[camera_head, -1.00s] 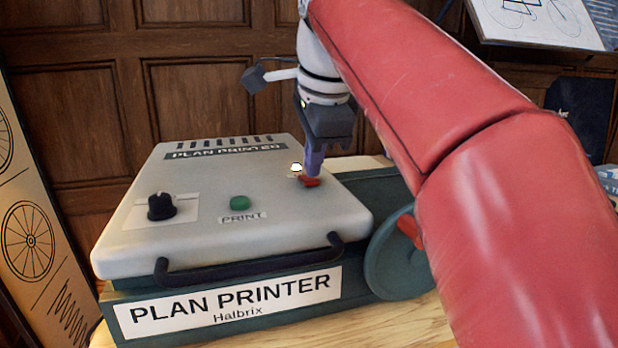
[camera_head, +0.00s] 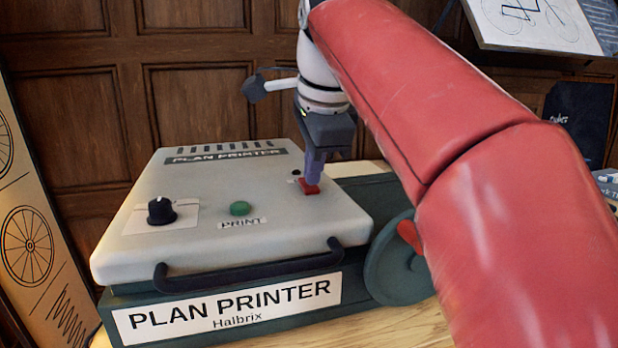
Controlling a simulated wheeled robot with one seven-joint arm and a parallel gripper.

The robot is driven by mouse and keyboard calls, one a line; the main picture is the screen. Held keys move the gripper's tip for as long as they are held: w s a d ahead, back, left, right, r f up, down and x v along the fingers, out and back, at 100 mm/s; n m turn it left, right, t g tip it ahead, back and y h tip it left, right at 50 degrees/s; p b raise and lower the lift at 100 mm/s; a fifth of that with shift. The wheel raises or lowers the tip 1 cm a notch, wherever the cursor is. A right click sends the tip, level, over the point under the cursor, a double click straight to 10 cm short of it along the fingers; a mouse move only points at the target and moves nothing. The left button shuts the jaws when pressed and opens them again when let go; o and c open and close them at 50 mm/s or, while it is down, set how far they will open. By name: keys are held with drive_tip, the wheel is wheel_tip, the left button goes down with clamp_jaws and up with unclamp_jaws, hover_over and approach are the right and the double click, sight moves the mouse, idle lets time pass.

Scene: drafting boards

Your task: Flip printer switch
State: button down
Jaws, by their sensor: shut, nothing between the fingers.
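The plan printer (camera_head: 150,237) stands on a wooden table, with a light grey lid and a dark green body. Its red switch (camera_head: 307,190) is at the right rear of the lid. A small indicator lamp (camera_head: 296,173) just behind the switch is dark. My gripper (camera_head: 314,181) points down with its fingers closed and empty. The fingertips are at the switch, seem to touch it, and hide part of it.
A black knob (camera_head: 161,209) and a green print button (camera_head: 240,208) are on the lid. A black handle (camera_head: 250,268) runs along its front. A green handwheel (camera_head: 392,270) is on the right side. Wood panelling (camera_head: 195,100) stands behind.

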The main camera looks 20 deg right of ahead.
drive_tip(key=shift+r+p, duration=2.05)
drive_tip(key=shift+r, duration=0.25)
drive_tip(key=shift+r+b, duration=0.3)
drive_tip(key=shift+r, duration=0.55)
drive_tip(key=shift+s, duration=0.15)
